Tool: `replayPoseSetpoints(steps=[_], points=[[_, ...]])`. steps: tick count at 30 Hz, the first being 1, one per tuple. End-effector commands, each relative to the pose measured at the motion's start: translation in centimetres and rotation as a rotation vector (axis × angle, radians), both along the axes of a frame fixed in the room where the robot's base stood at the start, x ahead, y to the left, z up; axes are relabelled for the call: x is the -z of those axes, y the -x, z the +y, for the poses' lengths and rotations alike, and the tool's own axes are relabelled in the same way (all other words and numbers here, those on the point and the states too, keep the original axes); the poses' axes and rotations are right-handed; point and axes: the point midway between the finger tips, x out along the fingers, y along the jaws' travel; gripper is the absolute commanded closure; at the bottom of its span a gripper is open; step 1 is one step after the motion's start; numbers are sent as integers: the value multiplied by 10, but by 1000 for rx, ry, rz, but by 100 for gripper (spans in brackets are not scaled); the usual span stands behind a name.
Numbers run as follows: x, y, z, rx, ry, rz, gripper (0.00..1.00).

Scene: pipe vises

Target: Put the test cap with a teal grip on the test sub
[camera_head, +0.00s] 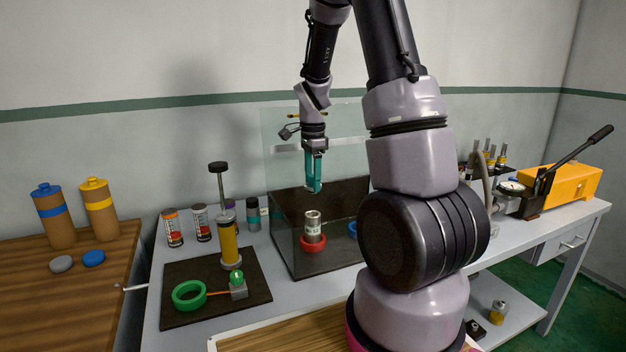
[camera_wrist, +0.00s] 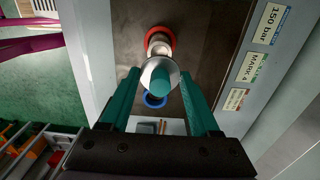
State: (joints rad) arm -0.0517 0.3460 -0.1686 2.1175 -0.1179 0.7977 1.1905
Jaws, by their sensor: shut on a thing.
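My gripper (camera_head: 313,184) hangs over the dark clear-walled bay, its teal fingers pointing down. In the wrist view my gripper (camera_wrist: 160,75) is shut on the test cap (camera_wrist: 159,66), a pale round disc with a teal grip between the fingers. In the head view the cap cannot be told apart from the teal fingers. The test sub (camera_head: 313,226), a grey metal cylinder, stands upright in a red ring (camera_head: 313,243) on the bay floor, below the gripper with a gap. In the wrist view the cap partly covers the sub (camera_wrist: 158,42).
A blue ring (camera_head: 353,229) lies in the bay to the right of the red one. Clear panels surround the bay (camera_head: 284,250). A yellow pump (camera_head: 229,243) and green ring (camera_head: 189,295) are on a dark mat at left. An orange machine (camera_head: 565,188) stands far right.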

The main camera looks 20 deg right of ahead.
Motion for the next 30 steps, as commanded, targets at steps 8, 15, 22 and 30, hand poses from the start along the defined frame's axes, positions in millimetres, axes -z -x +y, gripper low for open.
replayPoseSetpoints(steps=[8,15,22,30], points=[[0,0,0,0,0,0,100],[17,0,0,-1,0,2,100],[39,0,0,-1,0,2,100],[55,0,0,-1,0,1,100]])
